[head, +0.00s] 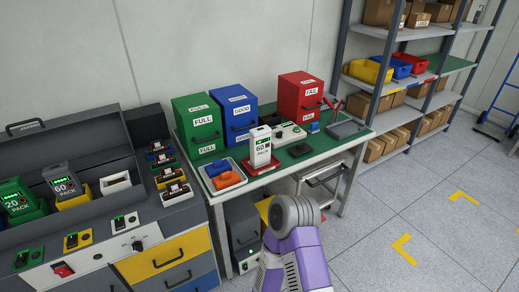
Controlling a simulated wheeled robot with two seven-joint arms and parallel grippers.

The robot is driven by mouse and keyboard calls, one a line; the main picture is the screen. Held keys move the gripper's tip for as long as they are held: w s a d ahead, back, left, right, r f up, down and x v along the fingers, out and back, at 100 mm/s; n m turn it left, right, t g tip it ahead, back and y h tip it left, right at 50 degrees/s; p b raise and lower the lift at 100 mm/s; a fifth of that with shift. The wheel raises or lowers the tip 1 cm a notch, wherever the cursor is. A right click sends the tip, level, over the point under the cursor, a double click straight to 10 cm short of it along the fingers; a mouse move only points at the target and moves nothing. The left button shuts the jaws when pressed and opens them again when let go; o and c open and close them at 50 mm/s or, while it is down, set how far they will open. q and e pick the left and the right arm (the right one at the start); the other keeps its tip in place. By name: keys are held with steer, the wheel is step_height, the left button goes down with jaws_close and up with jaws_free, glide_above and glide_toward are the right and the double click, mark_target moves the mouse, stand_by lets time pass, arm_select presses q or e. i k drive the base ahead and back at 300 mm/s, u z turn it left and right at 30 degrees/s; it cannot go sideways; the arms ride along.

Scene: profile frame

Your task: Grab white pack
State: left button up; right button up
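The white pack (261,151), marked "60 PACK" with a small green display, stands upright on a red base (262,168) on the green-topped table. A grey pack (64,187), also marked "60 PACK", and a green pack (16,202), marked "20 PACK", sit in the bench at the left. A purple arm link of mine with a grey round joint comes up from the bottom edge, in front of and below the table. Neither gripper shows, so I cannot see how their fingers stand.
Green (198,125), blue (234,114) and red (302,99) drawer boxes line the table's back. A tray (240,182) with blue and orange items lies left of the white pack. A shelf rack (407,73) stands at right.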

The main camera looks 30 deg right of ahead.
mark_target(260, 137)
steer(key=z, duration=2.2)
steer(key=i, duration=2.1)
steer(key=u, duration=3)
